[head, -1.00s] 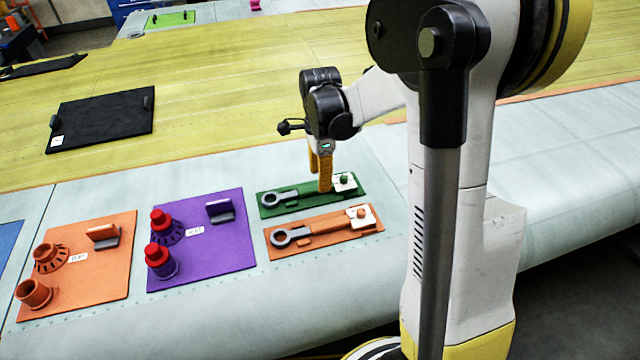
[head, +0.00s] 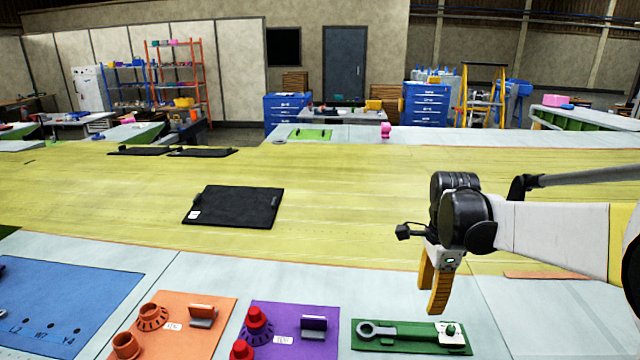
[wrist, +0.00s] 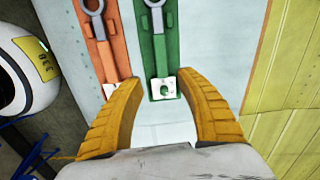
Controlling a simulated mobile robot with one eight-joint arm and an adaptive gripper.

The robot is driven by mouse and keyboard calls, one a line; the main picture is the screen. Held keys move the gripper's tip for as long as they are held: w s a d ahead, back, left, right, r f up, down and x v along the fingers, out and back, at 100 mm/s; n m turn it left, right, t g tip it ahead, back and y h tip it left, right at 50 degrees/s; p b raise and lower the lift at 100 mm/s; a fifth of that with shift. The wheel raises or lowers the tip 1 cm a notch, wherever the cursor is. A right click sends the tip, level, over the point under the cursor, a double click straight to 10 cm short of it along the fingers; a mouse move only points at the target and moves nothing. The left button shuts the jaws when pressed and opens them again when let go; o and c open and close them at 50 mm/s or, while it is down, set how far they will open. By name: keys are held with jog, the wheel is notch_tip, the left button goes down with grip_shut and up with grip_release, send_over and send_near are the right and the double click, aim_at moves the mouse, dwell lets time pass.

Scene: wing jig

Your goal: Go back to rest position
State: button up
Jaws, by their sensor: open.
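My gripper (head: 433,287) hangs on the right in the head view, its yellow fingers pointing down. In the wrist view my gripper (wrist: 163,95) is open, its fingers apart with nothing between them. The green board (head: 400,337) with a grey ring wrench and a white block lies below and left of it. In the wrist view the green board (wrist: 160,52) lies ahead of the fingertips, with its white block nearest them. An orange board (wrist: 105,50) with another wrench lies to its left.
A purple board (head: 300,320) with red-topped parts, an orange board (head: 215,325) and a blue board (head: 70,300) lie along the front. A black mat (head: 235,206) lies on the yellow wing surface (head: 350,180). Open yellow surface lies behind my gripper.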

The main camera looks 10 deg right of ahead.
jog(key=s+a+f+n+t+b, duration=0.2)
jog(key=s+a+f+n+b, duration=0.1)
jog(key=s+n+b, duration=0.1)
jog(key=s+a+f+n+t+b, duration=0.2)
jog(key=s+a+f+n+b, duration=0.1)
jog(key=s+n, duration=0.3)
jog(key=s+a+f+n+t+b, duration=0.2)
jog(key=s+a+f+n+b, duration=0.2)
jog(key=n, duration=0.5)
jog(key=shift+s+a+t+b, duration=0.1)
jog(key=shift+s+t+b, duration=0.2)
jog(key=shift+s+b, duration=0.6)
jog(key=shift+s, duration=0.2)
